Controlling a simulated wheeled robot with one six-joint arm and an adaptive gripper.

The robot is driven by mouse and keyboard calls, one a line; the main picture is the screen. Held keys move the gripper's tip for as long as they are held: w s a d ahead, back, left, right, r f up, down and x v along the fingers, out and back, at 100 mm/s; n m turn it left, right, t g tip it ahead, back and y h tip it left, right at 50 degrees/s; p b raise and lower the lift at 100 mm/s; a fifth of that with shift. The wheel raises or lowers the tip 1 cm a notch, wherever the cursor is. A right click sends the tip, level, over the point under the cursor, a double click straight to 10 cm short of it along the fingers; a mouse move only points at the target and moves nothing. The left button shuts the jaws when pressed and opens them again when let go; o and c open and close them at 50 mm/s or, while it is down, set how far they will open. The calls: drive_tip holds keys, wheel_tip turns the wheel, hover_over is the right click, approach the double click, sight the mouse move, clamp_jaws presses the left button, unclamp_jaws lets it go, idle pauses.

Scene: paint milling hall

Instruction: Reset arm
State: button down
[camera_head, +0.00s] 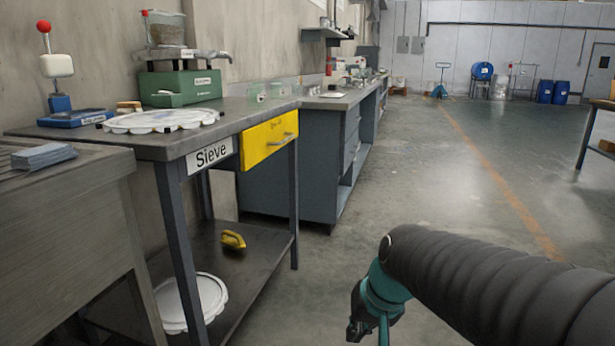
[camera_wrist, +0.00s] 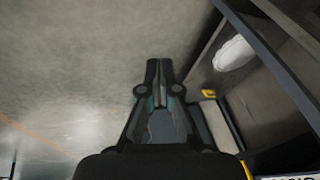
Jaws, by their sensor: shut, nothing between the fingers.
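My arm reaches in from the lower right in the head view, in a dark ribbed sleeve with a teal wrist. My gripper (camera_head: 358,330) hangs low over the concrete floor, to the right of the sieve table (camera_head: 225,137) and apart from it. In the wrist view my gripper (camera_wrist: 159,64) points away from the camera. Its fingertips are together with nothing between them.
The table's lower shelf (camera_head: 255,262) holds a yellow object (camera_head: 233,240) and a white lid-like disc (camera_head: 190,302). A yellow drawer (camera_head: 268,138) sits under its top. A long counter (camera_head: 290,180) stands behind. The aisle floor (camera_head: 440,190) is clear.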

drive_tip(key=s+d+r+t+h+p, duration=0.1)
drive_tip(key=s+d+r+p, duration=0.1)
drive_tip(key=s, duration=0.4)
drive_tip(key=s+d+r+t+h+p, duration=0.1)
drive_tip(key=s+d+r+p, duration=0.1)
drive_tip(key=s+d+r, duration=0.2)
drive_tip(key=s+d, duration=0.1)
drive_tip(key=s, duration=0.1)
drive_tip(key=shift+s+r, duration=0.3)
